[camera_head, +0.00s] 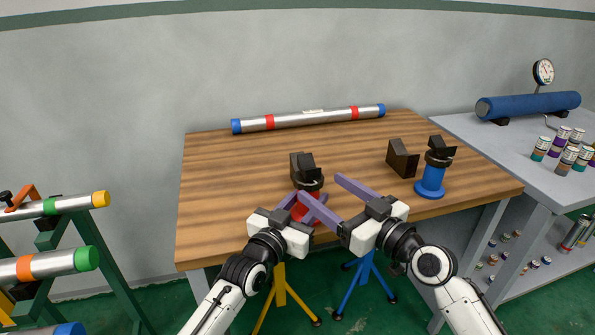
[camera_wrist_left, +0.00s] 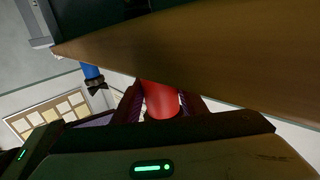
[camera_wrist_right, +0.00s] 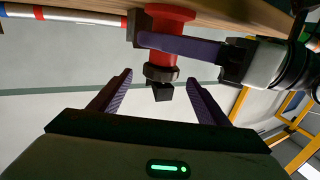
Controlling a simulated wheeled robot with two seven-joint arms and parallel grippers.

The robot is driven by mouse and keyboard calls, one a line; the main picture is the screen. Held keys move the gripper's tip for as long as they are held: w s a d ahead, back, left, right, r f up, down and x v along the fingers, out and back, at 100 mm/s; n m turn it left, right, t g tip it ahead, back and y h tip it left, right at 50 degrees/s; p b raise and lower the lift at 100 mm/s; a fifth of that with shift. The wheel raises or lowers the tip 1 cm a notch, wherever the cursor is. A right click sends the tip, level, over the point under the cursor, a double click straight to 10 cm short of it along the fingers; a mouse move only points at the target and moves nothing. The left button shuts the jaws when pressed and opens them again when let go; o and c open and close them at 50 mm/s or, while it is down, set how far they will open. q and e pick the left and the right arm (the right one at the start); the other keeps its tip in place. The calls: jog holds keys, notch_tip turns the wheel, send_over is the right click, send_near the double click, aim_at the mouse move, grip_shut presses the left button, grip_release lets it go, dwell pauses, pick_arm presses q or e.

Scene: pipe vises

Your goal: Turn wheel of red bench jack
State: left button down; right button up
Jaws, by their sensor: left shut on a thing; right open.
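The red bench jack (camera_head: 303,210) stands near the front edge of the wooden bench, with a dark collar-like wheel and black V-shaped head (camera_head: 308,172) on top. It hangs inverted in the right wrist view (camera_wrist_right: 168,35), where its dark wheel (camera_wrist_right: 161,73) shows clearly. My left gripper (camera_head: 311,197) is shut on the jack's red body below the wheel; the left wrist view shows the red cylinder (camera_wrist_left: 161,98) between its fingers. My right gripper (camera_head: 320,187) is open, its fingers (camera_wrist_right: 158,88) apart and pointing toward the jack's head and wheel.
A blue jack (camera_head: 431,182) and a black block (camera_head: 402,160) stand to the right on the bench (camera_head: 225,190). A steel pipe (camera_head: 310,118) with red bands lies along the back. A grey table (camera_head: 480,130) adjoins at right. The bench's left part is clear.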

aim_at(299, 171)
jog(key=x, duration=1)
jog(key=shift+a, duration=0.2)
jog(key=shift+c, duration=0.3)
jog(key=c, duration=1)
